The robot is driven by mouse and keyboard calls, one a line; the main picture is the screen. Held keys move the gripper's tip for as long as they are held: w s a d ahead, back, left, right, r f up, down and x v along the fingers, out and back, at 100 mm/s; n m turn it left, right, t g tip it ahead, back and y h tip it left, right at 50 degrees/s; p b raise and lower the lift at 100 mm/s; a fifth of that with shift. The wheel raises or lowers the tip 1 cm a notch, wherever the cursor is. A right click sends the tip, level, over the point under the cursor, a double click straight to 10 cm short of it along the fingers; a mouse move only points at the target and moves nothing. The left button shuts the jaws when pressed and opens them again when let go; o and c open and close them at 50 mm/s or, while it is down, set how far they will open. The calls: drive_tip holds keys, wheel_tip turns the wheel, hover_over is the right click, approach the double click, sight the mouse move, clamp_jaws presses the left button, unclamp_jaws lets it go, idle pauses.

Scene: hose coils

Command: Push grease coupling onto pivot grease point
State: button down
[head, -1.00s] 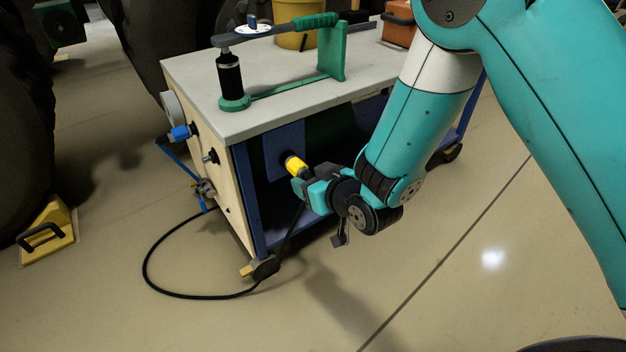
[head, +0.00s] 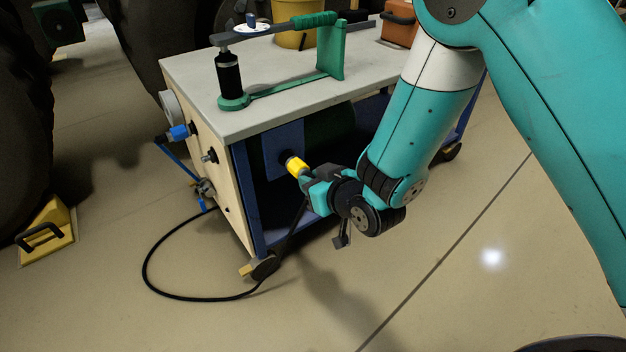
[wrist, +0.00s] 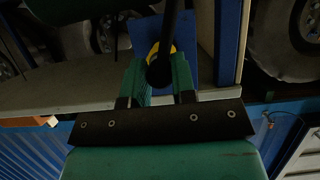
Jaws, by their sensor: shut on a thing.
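The yellow grease coupling (head: 297,166) sits at the tip of my gripper (head: 305,179), with its dark front end toward a blue panel (head: 283,145) under the bench top. In the wrist view, my gripper (wrist: 160,88) has its green fingers on both sides of the coupling (wrist: 153,52), shut on it. The black hose (wrist: 169,30) and its round end hide most of the coupling there. The pivot grease point is hidden or cannot be told apart behind the coupling. I cannot tell whether the coupling touches it.
The black hose (head: 146,262) loops on the floor left of the cart (head: 247,205). A blue coupling (head: 180,132) and a dark port (head: 210,156) are on its cream side. A green lever stand (head: 332,52) is on top. Floor at the right is clear.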

drive_tip(key=shift+s+d, duration=0.1)
drive_tip(key=shift+s+d+b, duration=0.4)
drive_tip(key=shift+s+d, duration=0.2)
drive_tip(key=shift+s, duration=0.3)
